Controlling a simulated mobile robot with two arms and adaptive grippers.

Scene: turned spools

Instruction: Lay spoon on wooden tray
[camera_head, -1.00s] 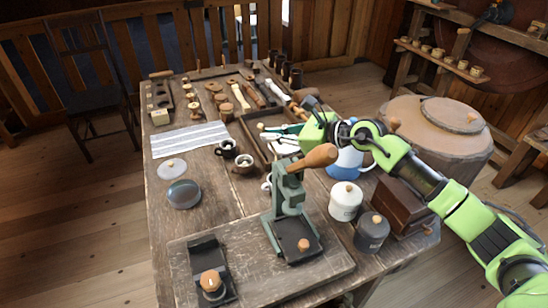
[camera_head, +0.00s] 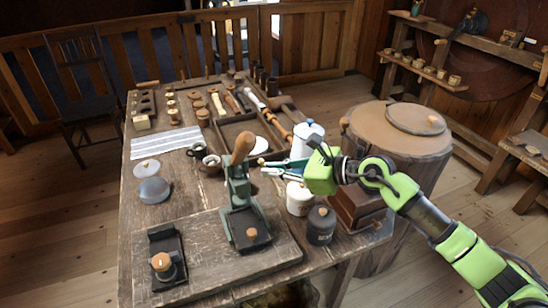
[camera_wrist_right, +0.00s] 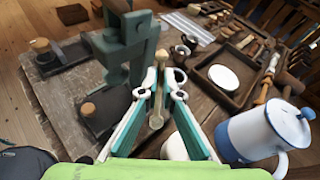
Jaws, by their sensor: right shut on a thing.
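My right gripper (camera_head: 264,167) reaches in from the right over the table. In the right wrist view its fingers (camera_wrist_right: 161,82) are shut on a pale spoon (camera_wrist_right: 156,108), which points down between them. In the head view only a small pale end of the spoon (camera_head: 262,161) shows. The dark wooden tray (camera_head: 235,129) lies beyond the gripper, with a white round dish in its near part. The tray (camera_wrist_right: 211,90) also shows right of the fingers in the wrist view. The spoon appears apart from the tray. My left gripper is out of view.
A green lever press (camera_head: 240,195) stands left of the gripper. A white-and-blue pitcher (camera_head: 306,137), a white canister (camera_head: 299,199) and a dark canister (camera_head: 321,225) stand close by. Two small cups (camera_head: 211,164) sit left of the tray.

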